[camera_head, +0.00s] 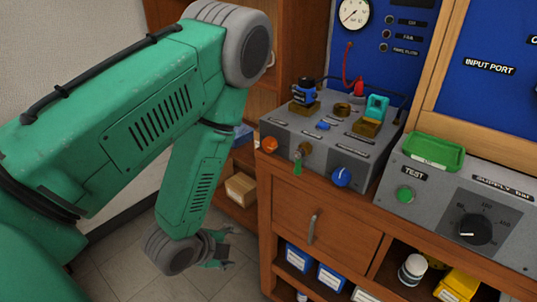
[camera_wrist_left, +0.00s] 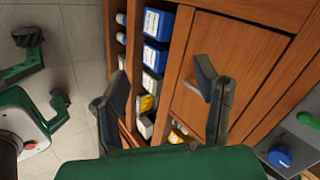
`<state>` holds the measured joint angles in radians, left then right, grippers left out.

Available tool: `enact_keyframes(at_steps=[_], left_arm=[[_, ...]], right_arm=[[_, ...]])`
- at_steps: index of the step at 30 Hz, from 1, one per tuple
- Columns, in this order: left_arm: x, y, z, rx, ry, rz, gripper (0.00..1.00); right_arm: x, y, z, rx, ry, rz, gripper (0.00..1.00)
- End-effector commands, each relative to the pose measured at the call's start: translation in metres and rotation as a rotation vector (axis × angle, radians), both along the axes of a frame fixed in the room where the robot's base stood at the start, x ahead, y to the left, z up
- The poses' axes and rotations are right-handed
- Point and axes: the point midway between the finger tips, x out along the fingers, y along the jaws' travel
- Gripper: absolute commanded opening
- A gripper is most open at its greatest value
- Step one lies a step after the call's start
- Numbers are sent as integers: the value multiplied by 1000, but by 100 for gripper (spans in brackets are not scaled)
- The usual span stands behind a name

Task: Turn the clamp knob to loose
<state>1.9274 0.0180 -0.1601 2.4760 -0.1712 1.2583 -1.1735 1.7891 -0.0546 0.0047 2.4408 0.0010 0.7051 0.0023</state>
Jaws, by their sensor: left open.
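A grey test box (camera_head: 300,122) sits on the wooden bench and carries several knobs. On its front face are an orange knob (camera_head: 269,144), a brass fitting with a green tip (camera_head: 299,160) and a blue knob (camera_head: 341,176) with a white mark. I cannot read which one is labelled as the clamp. The blue knob also shows in the left wrist view (camera_wrist_left: 279,158). My left gripper (camera_head: 222,247) hangs low, left of the cabinet and below the box, apart from the knobs. In the left wrist view its fingers (camera_wrist_left: 160,85) are spread and empty. My right gripper is not in view.
A cabinet drawer with a metal handle (camera_head: 312,227) is below the box. Shelves hold blue boxes (camera_head: 331,278), a white bottle (camera_head: 412,269) and a yellow box (camera_head: 457,285). A grey supply panel (camera_head: 425,193) stands right. Floor left of the cabinet is free.

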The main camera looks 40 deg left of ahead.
Motion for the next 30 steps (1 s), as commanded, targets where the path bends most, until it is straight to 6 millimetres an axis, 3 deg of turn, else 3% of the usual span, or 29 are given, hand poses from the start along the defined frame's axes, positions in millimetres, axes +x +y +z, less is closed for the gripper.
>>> enact_keyframes(at_steps=[3,9,18,25,30], left_arm=[[30,13,22,234,-185,-245,56],[65,31,76,734,-472,-574,56],[79,48,144,1412,-701,-767,56],[82,50,157,1552,-725,-787,56],[101,47,157,1552,-728,-792,56]], right_arm=[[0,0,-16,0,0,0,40],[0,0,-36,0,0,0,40],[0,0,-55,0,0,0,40],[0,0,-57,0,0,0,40],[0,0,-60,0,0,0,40]])
